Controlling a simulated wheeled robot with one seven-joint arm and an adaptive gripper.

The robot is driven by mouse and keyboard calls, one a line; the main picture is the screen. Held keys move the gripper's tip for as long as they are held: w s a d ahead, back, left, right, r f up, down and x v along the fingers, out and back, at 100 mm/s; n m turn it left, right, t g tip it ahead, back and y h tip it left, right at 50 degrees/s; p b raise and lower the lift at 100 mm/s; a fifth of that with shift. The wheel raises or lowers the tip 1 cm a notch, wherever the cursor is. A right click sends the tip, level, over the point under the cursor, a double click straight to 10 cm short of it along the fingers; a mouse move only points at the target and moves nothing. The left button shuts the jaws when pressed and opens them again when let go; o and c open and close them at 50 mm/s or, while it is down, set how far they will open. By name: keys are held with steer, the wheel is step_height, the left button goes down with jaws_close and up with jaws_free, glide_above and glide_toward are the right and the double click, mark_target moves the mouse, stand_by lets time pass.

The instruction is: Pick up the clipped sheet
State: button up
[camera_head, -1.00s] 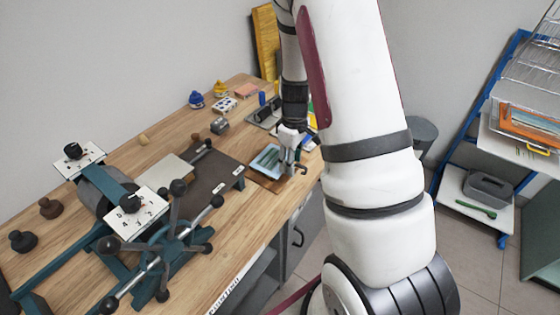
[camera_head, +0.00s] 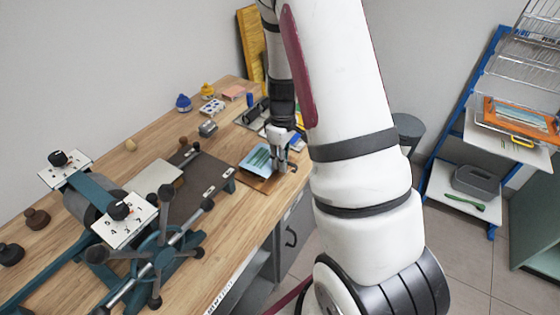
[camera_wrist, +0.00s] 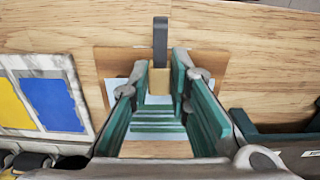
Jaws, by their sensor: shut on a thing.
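The clipped sheet (camera_head: 256,157), pale with teal printing, lies over a brown board (camera_head: 254,178) near the bench's right edge in the head view. In the wrist view the teal-striped sheet (camera_wrist: 155,128) shows between and below the fingers. My gripper (camera_head: 283,165) points down at the sheet's right side. In the wrist view its fingertips (camera_wrist: 163,78) close around a small tan block with a dark upright bar (camera_wrist: 160,38) behind it, which looks like the clip. The grip's exact contact is partly hidden by the fingers. I cannot tell whether the sheet is lifted.
A teal press with a spoked wheel (camera_head: 158,257) stands on the left of the wooden bench (camera_head: 75,194). Ink containers (camera_head: 183,102) and blocks lie along the back. A blue drying rack (camera_head: 452,150) stands at the right. A blue-and-yellow sheet (camera_wrist: 50,98) lies left in the wrist view.

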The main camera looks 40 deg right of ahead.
steer(key=shift+r, duration=0.5)
steer(key=shift+s+r, duration=0.3)
steer(key=shift+r, duration=0.65)
steer(key=s+r+b, duration=0.1)
steer(key=s, duration=1.4)
steer(key=shift+r+p, duration=3.4)
steer(key=shift+r, duration=1.25)
steer(key=s+d+r+p, duration=0.3)
steer(key=s+d+p, duration=0.1)
steer(key=s, duration=0.6)
steer(key=shift+p, duration=0.9)
steer(key=shift+w, duration=0.1)
